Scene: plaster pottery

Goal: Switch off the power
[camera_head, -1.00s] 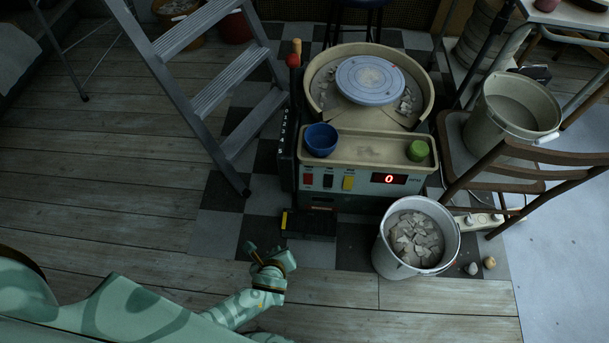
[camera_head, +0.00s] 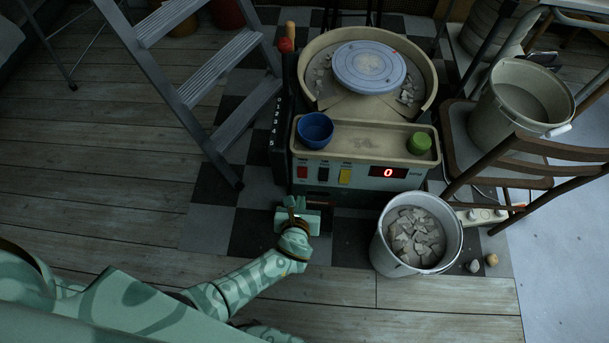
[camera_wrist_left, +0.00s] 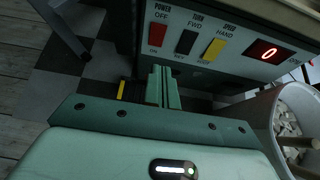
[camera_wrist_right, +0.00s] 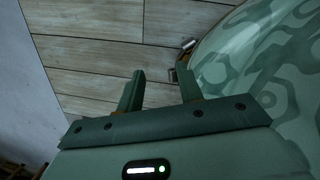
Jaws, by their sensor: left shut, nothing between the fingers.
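The pottery wheel's front panel (camera_head: 352,182) carries a red POWER switch (camera_head: 303,171) at its left end, marked OFF above and ON below in the left wrist view (camera_wrist_left: 157,35). I cannot tell which side is pressed. A red display (camera_head: 388,172) is lit and reads 0. My left gripper (camera_head: 294,203) is shut and empty, below and in front of the panel; its fingers (camera_wrist_left: 161,75) point toward the panel just below the red switch, seemingly apart from it. My right gripper (camera_wrist_right: 159,80) is open and empty over the wooden floor.
Beside the red switch are a black TURN switch (camera_wrist_left: 186,42) and a yellow SPEED switch (camera_wrist_left: 213,49). A blue bowl (camera_head: 315,130) and green cup (camera_head: 419,143) sit on the wheel's tray. A bucket of shards (camera_head: 378,240) stands front right, a stepladder (camera_head: 207,80) left.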

